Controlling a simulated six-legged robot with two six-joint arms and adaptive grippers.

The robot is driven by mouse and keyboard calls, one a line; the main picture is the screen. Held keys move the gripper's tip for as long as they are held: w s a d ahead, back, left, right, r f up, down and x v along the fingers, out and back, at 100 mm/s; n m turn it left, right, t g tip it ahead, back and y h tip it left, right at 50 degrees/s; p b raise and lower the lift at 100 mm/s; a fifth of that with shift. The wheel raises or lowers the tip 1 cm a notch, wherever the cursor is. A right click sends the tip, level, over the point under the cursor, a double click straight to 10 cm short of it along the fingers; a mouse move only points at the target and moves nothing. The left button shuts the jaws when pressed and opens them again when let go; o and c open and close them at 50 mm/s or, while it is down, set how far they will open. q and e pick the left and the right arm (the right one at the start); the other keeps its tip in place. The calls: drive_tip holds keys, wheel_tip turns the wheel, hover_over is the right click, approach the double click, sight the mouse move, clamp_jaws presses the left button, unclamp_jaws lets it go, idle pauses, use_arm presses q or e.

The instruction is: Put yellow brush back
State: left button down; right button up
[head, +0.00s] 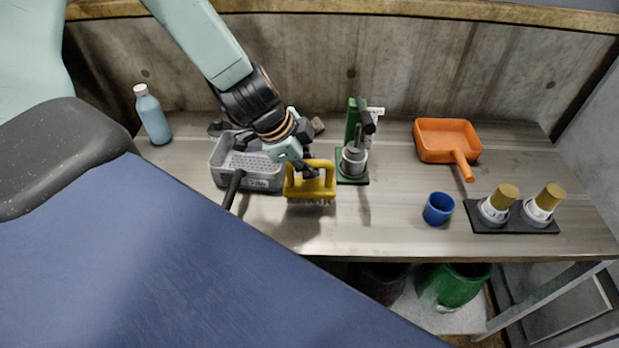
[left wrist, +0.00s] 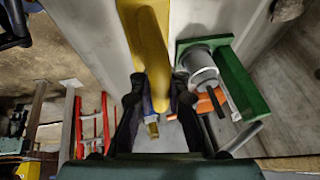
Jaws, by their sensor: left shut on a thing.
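The yellow brush (head: 324,188) has a loop handle and pale bristles pointing down. My left gripper (head: 309,171) is shut on its handle. The brush is upright, just right of the grey tray and left of the green press. I cannot tell whether its bristles touch the table. In the left wrist view the yellow brush (left wrist: 150,45) runs down between the fingers of the left gripper (left wrist: 155,98). The grey tray (head: 262,184) has a perforated insert; my arm partly hides it. My right gripper is not in view.
The green press (head: 352,181) stands close right of the brush. An orange dustpan (head: 447,136), a blue cup (head: 438,209) and a dark holder (head: 513,225) with two gold-topped parts are farther right. A blue bottle (head: 152,117) stands at left. The table front is clear near the brush.

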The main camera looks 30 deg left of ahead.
sight(316, 180)
use_arm(q)
drive_tip(key=f+b, duration=0.1)
drive_tip(key=w+f+b, duration=0.1)
drive_tip(key=f, duration=0.1)
drive_tip(key=shift+a, duration=0.1)
drive_tip(key=shift+s+r, duration=0.3)
drive_tip(key=shift+s, duration=0.1)
drive_tip(key=shift+w+f, duration=0.1)
drive_tip(key=shift+f, duration=0.15)
drive_tip(key=c, duration=1.6)
unclamp_jaws()
drive_tip(key=shift+w+f, duration=0.15)
drive_tip(key=shift+w, duration=0.05)
drive_tip(key=shift+c, duration=0.2)
drive_tip(key=shift+o, duration=1.6)
drive_tip(key=shift+s+r, duration=0.2)
drive_tip(key=shift+s, duration=0.05)
drive_tip(key=shift+w, duration=0.15)
